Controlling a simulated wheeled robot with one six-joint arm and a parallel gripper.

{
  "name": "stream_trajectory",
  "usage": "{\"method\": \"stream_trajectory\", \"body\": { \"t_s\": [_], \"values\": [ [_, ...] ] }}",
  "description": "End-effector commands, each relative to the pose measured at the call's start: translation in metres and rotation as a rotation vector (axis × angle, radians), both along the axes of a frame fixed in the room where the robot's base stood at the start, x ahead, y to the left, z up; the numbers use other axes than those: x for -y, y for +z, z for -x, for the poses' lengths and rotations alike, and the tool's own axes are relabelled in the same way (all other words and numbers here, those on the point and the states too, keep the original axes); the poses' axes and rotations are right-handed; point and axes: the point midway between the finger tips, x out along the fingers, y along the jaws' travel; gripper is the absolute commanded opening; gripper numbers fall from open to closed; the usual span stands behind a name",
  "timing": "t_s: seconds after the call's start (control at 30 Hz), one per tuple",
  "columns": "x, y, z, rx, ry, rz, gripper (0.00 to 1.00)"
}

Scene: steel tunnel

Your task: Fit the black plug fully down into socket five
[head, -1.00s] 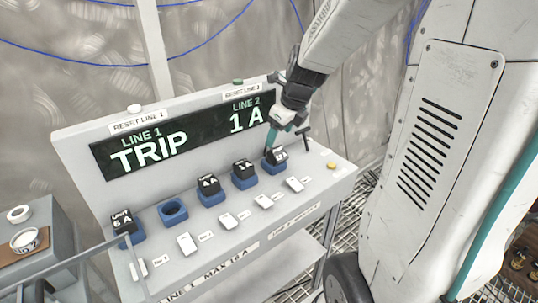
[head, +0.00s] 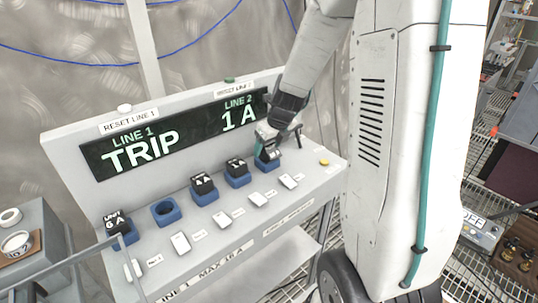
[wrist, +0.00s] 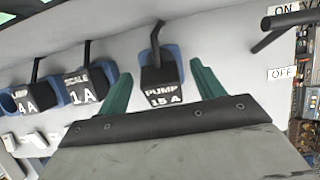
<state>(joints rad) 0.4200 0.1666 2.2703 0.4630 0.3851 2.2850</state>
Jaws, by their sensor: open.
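The black plug, labelled PUMP 15 A (wrist: 160,88), is at the blue socket five (head: 267,164), at the right end of the row. My gripper (wrist: 160,76) is open, with one teal finger on each side of the plug and visible gaps between. In the head view my gripper (head: 267,147) hides most of the plug.
Socket two (head: 166,211) is empty. Black plugs stand in socket one (head: 117,222), socket three (head: 202,184) and socket four (head: 236,166). The display (head: 178,135) reads TRIP for line 1 and 1 A for line 2. A black lever (wrist: 285,25) is right of the gripper.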

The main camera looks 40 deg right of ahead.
Motion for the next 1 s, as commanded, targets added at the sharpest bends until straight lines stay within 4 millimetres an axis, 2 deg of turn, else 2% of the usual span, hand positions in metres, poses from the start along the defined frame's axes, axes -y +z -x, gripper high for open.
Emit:
{"method": "stream_trajectory", "body": {
  "t_s": [0.07, 0.27, 0.33, 0.37, 0.67, 1.0],
  "values": [
    [0.0, 0.0, 0.0, 0.0, 0.0, 0.0, 0.67],
    [0.0, 0.0, 0.0, 0.0, 0.0, 0.0, 0.16],
    [0.0, 0.0, 0.0, 0.0, 0.0, 0.0, 0.16],
    [0.0, 0.001, 0.0, 0.0, 0.0, 0.0, 0.12],
    [0.001, 0.004, 0.0, 0.001, -0.002, 0.0, 0.12],
    [0.012, 0.026, 0.003, 0.001, -0.017, 0.001, 0.12]
  ]
}}
